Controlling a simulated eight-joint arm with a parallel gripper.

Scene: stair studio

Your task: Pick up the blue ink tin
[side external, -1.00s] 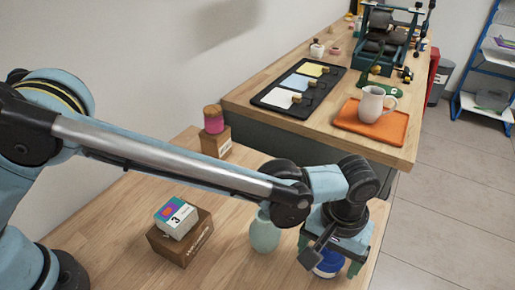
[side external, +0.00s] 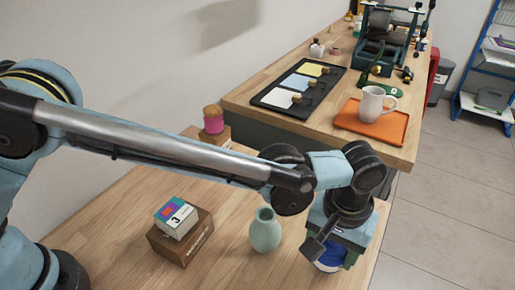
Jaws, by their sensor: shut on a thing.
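The blue ink tin (side external: 329,266) shows below my gripper (side external: 334,262) at the front right of the near wooden table. It is blue with a pale band, and its upper part is hidden by the gripper. My gripper points down and is shut on the tin. Whether the tin is clear of the tabletop is hard to tell from this angle.
A pale green vase (side external: 265,231) stands just left of my gripper. A small labelled box (side external: 176,218) sits on a wooden block (side external: 181,243) further left. A pink spool (side external: 213,120) stands behind. An orange tray (side external: 372,124) with a white mug (side external: 372,103) is on the far bench.

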